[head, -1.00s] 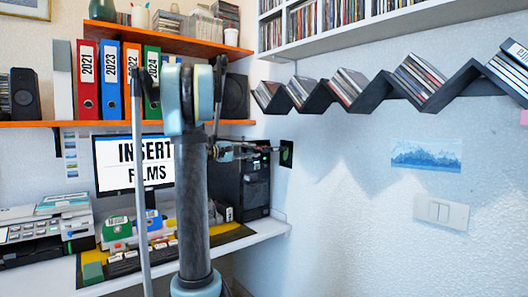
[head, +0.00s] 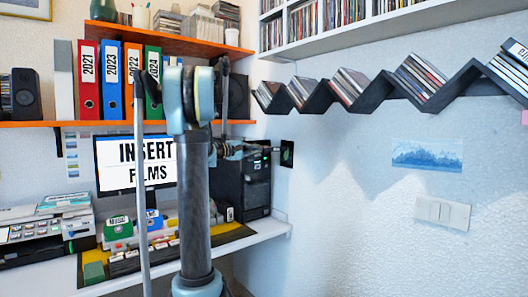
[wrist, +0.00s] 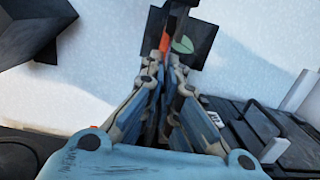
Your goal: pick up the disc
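My gripper (wrist: 171,64) is in the middle of the wrist view. Its fingers lie close together and point at a dark square panel (wrist: 205,50) with a green oval and a bit of orange. Whether the fingers hold anything between them is unclear. In the head view my gripper (head: 262,150) points right, beside the black computer tower, with the dark panel (head: 288,153) just past its tips. I cannot tell if this panel is a disc case or something on the wall. No bare disc can be made out. Thin cases (head: 420,78) lean on the zigzag shelf.
The dark zigzag shelf (head: 385,92) runs along the right wall. A white shelf (head: 375,31) with packed cases hangs above it. The desk (head: 255,237) carries a tower (head: 230,185), a monitor (head: 135,165) and small boxes. The wall below the zigzag shelf is largely free.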

